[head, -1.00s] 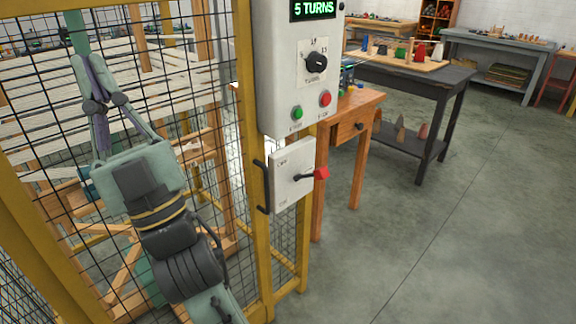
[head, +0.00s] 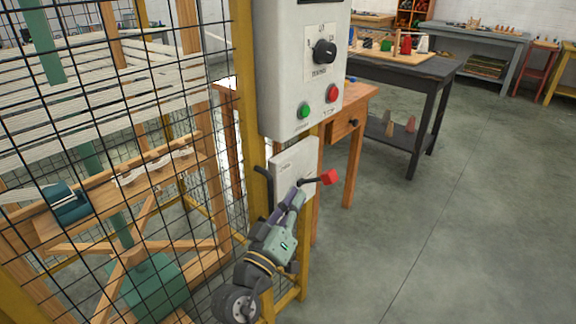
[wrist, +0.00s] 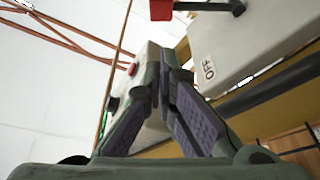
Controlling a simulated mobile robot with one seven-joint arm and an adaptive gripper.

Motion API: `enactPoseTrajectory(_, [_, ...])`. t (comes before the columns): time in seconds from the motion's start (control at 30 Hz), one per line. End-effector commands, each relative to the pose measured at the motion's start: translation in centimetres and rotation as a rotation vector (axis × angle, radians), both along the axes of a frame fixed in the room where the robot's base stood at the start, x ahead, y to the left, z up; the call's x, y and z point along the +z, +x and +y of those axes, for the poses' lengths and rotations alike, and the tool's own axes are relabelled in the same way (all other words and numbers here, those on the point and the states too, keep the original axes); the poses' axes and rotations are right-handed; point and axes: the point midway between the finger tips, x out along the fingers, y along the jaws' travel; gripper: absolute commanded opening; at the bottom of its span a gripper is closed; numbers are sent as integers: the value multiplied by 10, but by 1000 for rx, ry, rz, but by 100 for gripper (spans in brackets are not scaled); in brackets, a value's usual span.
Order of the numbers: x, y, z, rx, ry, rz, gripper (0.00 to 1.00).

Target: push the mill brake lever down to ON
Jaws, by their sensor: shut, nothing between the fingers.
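The brake lever's red knob (head: 329,177) sticks out to the right on a short dark shaft from a pale switch box (head: 291,160). The lever points roughly sideways. My gripper (head: 299,192) is shut and empty, with its tips just below the lever's pivot, in front of the box. I cannot tell whether they touch. In the wrist view the shut fingertips (wrist: 161,62) meet, with the red knob (wrist: 161,10) beyond them at the top edge. The box (wrist: 250,40) there carries an "OFF" label. My gripper hides the box's lower part in the head view; no ON label shows.
A control cabinet (head: 292,75) with a dial, green button and red button hangs above the box. Yellow posts and a wire mesh fence (head: 110,180) stand to the left. A dark handle (head: 262,185) is beside the box. Open floor (head: 450,240) lies to the right.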

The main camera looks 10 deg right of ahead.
Motion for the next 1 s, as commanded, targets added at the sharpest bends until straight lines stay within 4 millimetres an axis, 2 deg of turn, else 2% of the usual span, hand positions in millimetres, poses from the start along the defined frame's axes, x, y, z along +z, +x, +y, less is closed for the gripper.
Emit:
enactPoseTrajectory(0.1, [-5, -4, -9, -32, -4, 14, 0])
enactPoseTrajectory(0.53, [-1, 0, -13, -34, -5, 13, 0])
enactPoseTrajectory(1.0, [21, 57, -61, -31, -6, 12, 0])
